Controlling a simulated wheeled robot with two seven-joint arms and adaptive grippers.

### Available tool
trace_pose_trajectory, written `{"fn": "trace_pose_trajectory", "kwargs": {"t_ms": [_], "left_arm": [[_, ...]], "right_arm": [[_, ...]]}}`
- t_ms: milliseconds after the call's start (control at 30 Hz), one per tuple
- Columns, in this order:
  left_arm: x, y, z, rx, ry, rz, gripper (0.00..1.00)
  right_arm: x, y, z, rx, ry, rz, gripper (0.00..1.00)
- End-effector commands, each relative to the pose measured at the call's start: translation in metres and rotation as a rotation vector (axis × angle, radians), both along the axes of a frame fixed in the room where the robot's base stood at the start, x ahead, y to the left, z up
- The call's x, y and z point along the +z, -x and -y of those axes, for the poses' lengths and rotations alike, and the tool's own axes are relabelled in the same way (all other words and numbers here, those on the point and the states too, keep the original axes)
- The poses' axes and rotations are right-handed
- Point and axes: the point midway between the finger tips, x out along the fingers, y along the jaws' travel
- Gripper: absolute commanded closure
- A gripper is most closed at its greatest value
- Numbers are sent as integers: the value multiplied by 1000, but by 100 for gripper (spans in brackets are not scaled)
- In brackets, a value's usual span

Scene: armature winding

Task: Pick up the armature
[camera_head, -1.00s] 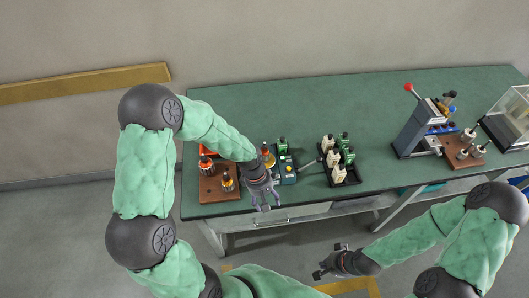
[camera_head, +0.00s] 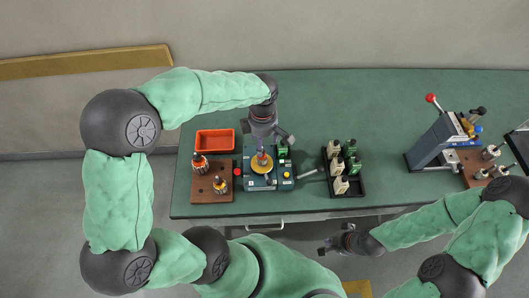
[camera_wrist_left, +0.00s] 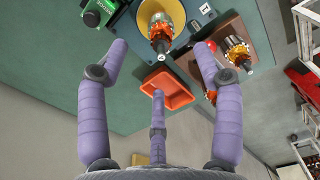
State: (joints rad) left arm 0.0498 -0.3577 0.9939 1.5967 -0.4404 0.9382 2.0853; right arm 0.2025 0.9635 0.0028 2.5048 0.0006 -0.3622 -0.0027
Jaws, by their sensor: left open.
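An armature with an orange winding (camera_head: 262,158) stands on the yellow disc (camera_head: 262,168) of a blue machine. In the left wrist view the same armature (camera_wrist_left: 161,38) is ahead, top centre, beyond my fingertips. Two more armatures (camera_head: 199,164) (camera_head: 221,185) stand on a brown board (camera_head: 208,193) left of the machine; one also shows in the left wrist view (camera_wrist_left: 237,50). My left gripper (camera_head: 264,135) is above and behind the machine, with its fingers spread and empty (camera_wrist_left: 160,65). My right gripper (camera_head: 323,246) is in front of the table, its fingers apart and apparently empty.
An orange-red tray (camera_head: 215,140) lies behind the brown board. A lever press (camera_head: 437,140) is further right. The green tabletop (camera_head: 350,95) is clear at the back.

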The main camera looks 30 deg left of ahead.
Motion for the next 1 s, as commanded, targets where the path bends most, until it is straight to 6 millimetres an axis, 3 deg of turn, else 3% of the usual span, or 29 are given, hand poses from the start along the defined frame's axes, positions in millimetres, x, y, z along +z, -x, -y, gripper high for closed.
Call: {"fn": "trace_pose_trajectory", "kwargs": {"t_ms": [133, 467, 800, 1000], "left_arm": [[-25, 1, 0, 0, 1, -4, 33], [-44, 1, -1, -2, 1, -2, 33], [-88, 4, -4, -3, 2, -3, 33], [-89, 4, -4, -2, 2, 0, 33]], "right_arm": [[-5, -1, 0, 0, 0, 1, 100], [-8, -1, 0, -1, 0, 2, 100], [-16, -1, 0, -1, 0, 2, 100], [-16, -1, 0, -1, 0, 2, 100]]}}
